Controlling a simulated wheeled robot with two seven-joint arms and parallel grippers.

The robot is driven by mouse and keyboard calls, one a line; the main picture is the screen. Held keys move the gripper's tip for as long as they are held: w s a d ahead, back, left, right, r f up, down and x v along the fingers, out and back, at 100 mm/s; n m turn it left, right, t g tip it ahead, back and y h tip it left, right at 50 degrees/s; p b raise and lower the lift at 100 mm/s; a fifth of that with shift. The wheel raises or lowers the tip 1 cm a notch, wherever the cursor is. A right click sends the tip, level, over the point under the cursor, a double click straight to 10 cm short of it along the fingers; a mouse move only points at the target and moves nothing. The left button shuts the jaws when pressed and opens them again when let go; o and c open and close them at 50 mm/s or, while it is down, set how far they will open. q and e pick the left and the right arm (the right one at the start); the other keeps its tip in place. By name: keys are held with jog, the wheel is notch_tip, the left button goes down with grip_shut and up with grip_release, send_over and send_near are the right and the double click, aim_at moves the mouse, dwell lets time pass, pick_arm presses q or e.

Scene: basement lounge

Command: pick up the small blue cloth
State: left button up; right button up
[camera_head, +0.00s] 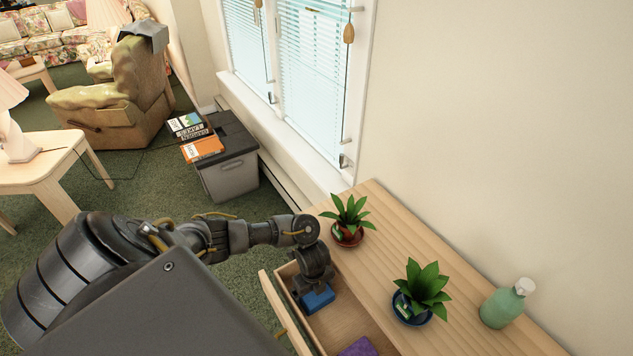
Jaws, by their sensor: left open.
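The small blue cloth (319,299) lies folded in the open drawer (343,325) of a light wooden cabinet, near the drawer's far end. My left gripper (312,290) points down into the drawer, right over the blue cloth, and covers part of it. Its jaws are open, but the fingertips are largely hidden, and I cannot tell whether they touch the cloth. My right gripper is not in view.
A purple folded item (358,347) lies nearer in the drawer. On the cabinet top (455,305) stand a plant in a red pot (347,235), a plant in a blue pot (411,309) and a green bottle (503,305). A grey bin (230,172) stands beyond.

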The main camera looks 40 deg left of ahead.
pick_arm(q)
jog(key=shift+c, duration=0.5)
jog(key=c, duration=0.5)
jog(key=shift+r, duration=0.15)
notch_tip(320, 180, up, 18)
jog(key=p, duration=0.7)
jog(key=shift+p, duration=0.4)
